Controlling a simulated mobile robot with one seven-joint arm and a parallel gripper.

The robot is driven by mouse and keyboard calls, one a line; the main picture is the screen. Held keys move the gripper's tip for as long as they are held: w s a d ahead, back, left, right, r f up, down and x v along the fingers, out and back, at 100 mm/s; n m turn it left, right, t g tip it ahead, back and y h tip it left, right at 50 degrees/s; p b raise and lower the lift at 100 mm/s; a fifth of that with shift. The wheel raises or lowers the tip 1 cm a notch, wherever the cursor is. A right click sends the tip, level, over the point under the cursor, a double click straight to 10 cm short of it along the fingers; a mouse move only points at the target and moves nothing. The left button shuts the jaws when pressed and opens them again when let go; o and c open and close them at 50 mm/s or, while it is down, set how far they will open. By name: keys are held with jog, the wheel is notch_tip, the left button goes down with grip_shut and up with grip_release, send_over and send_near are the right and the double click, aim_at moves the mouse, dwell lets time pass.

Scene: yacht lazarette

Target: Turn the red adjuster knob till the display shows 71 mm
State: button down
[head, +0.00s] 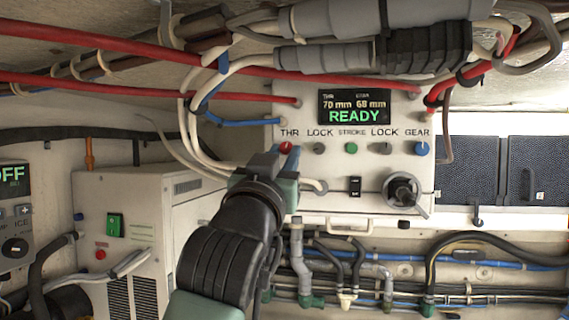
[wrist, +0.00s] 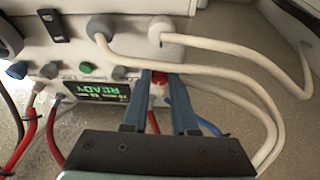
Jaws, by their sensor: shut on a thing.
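The red adjuster knob (head: 286,147) sits under the THR label at the left end of the white control box (head: 400,175). My gripper (head: 286,160) reaches up to it from below. In the wrist view the two blue-grey fingers of my gripper (wrist: 158,80) are closed around the red knob (wrist: 159,76), which shows between their tips. The display (head: 354,106) reads THR 70 mm on the left, 68 mm on the right, and READY in green below. It shows upside down in the wrist view (wrist: 97,91).
Two LOCK knobs, a green STROKE knob (head: 351,147) and a blue GEAR knob (head: 422,149) share the row. A black switch (head: 354,186) and a lever (head: 404,192) sit below. White cables (wrist: 200,65) curve close beside my gripper. Red pipes (head: 140,45) cross above.

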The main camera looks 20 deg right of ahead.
jog(key=shift+w+a+m+g+h+b, duration=0.1)
jog(key=shift+m+g+h+b, duration=0.4)
jog(key=shift+m, duration=1.1)
jog(key=c, duration=0.7)
grip_release()
jog(key=b+v, duration=0.6)
jog(key=v, duration=0.7)
